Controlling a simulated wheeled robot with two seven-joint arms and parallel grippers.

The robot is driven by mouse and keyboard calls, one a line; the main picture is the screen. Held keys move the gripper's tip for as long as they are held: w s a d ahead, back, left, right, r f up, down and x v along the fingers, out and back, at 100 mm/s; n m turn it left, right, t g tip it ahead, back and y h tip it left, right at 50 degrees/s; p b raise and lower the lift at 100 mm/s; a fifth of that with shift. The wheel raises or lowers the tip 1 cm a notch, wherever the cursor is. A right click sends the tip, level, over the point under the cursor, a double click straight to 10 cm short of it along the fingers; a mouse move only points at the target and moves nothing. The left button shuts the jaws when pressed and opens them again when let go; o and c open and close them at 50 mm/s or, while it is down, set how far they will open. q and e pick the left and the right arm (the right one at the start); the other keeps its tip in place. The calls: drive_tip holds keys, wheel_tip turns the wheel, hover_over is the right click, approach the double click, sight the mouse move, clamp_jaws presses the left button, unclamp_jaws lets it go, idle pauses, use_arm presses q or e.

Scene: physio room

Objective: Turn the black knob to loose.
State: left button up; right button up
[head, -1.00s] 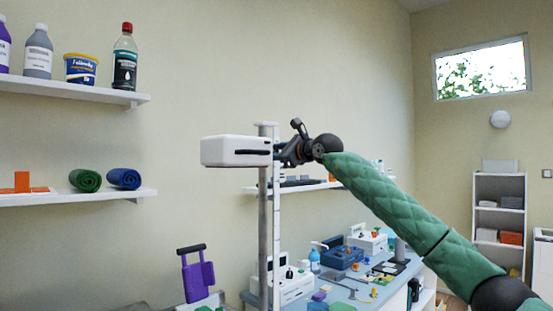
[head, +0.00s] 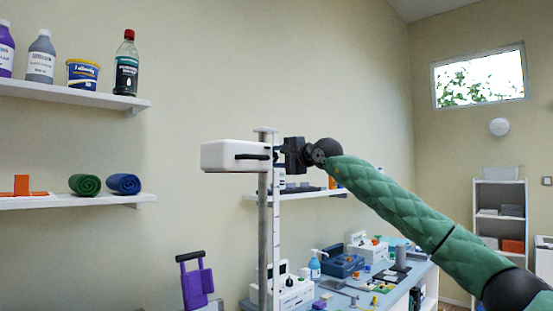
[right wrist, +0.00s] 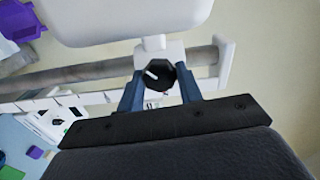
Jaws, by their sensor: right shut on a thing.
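The black knob (right wrist: 160,76) shows in the right wrist view on a white clamp block (right wrist: 143,50) at the grey post (right wrist: 90,72). Its white pointer mark points to the left and slightly up in that view. My right gripper (right wrist: 160,88) has its two blue fingers on either side of the knob, shut on it. In the head view my right gripper (head: 279,156) is at the post, just right of the white box-shaped head (head: 225,156), and the knob is hidden there. No loose or tight marking is readable. My left gripper is not in view.
A white scale strip (head: 276,225) runs along the upright post (head: 263,235). A blue worktop (head: 400,275) with several devices and bottles stands behind. Wall shelves (head: 75,95) with bottles and rolled towels are at left. The air left of the white head is clear.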

drive_tip(key=shift+r+n, duration=0.1)
drive_tip(key=shift+n, duration=1.1)
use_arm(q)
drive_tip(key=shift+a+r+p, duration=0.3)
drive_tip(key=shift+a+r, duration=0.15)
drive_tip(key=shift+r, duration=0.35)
use_arm(e)
drive_tip(key=shift+n, duration=1.1)
drive_tip(key=o, duration=1)
